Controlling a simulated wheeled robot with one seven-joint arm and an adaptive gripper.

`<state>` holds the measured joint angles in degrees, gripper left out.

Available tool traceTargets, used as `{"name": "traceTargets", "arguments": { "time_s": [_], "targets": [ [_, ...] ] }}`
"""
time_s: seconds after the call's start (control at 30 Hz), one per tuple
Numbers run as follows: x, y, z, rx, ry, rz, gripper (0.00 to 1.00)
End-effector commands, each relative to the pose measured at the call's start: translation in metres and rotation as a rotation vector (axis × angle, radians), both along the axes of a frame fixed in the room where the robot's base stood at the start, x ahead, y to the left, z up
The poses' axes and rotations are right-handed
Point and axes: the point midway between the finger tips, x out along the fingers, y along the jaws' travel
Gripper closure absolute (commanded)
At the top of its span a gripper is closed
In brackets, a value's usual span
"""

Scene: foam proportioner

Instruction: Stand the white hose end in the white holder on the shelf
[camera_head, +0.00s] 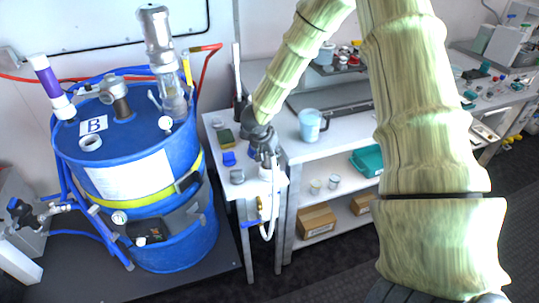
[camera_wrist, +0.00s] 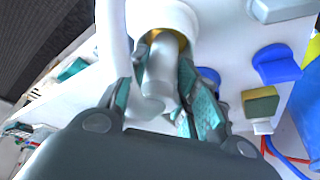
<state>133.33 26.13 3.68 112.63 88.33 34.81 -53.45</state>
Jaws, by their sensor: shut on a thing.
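My gripper (camera_head: 267,158) is at the front edge of the narrow shelf. In the wrist view its two teal-padded fingers (camera_wrist: 160,88) are shut around the pale cylindrical white hose end (camera_wrist: 161,66). A brass-coloured ring shows at the hose end's far side, against a wide white round part (camera_wrist: 172,14) that looks like the white holder. I cannot tell whether the hose end is seated in it or only in front of it. The white hose (camera_head: 269,226) hangs in a loop below my gripper; it also runs along the left in the wrist view (camera_wrist: 111,40).
Blue and olive-yellow blocks (camera_wrist: 260,104) lie on the narrow shelf (camera_head: 217,120) near my gripper. A blue drum (camera_head: 130,170) with hoses stands to the left. A light-blue mug (camera_head: 309,125) stands on the bench to the right, with cardboard boxes (camera_head: 316,221) below.

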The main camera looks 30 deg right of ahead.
Motion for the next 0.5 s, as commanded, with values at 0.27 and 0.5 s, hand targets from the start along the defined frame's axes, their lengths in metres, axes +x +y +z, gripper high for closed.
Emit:
{"name": "traceTargets", "arguments": {
  "time_s": [0.27, 0.5],
  "targets": [
    [0.0002, 0.0000, -0.0042, 0.000, 0.000, 0.000, 1.00],
    [0.0002, 0.0000, -0.0079, 0.000, 0.000, 0.000, 1.00]
  ]
}}
